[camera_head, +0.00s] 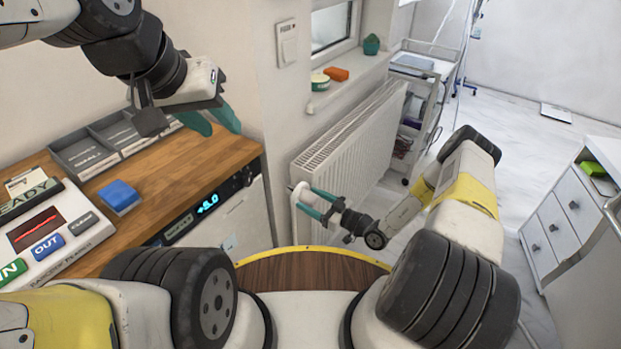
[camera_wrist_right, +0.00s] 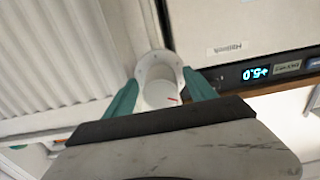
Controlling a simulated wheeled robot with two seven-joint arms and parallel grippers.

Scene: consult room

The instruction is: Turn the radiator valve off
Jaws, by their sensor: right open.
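The white radiator valve (camera_wrist_right: 160,82) is a round knob with a small red mark, at the near end of the white ribbed radiator (camera_head: 350,135). In the head view the valve (camera_head: 299,190) shows between the teal fingertips of my right gripper (camera_head: 308,200). In the right wrist view my right gripper (camera_wrist_right: 160,98) is open, with one finger on each side of the knob. I cannot tell whether the fingers touch it. My left gripper (camera_head: 215,124) is open and empty above the wooden counter, away from the valve.
The wooden counter (camera_head: 180,165) holds a blue sponge-like block (camera_head: 119,196), grey trays (camera_head: 90,150) and a button panel. A cabinet unit with a lit display (camera_head: 207,203) stands close beside the valve. A white trolley (camera_head: 425,90) stands beyond the radiator.

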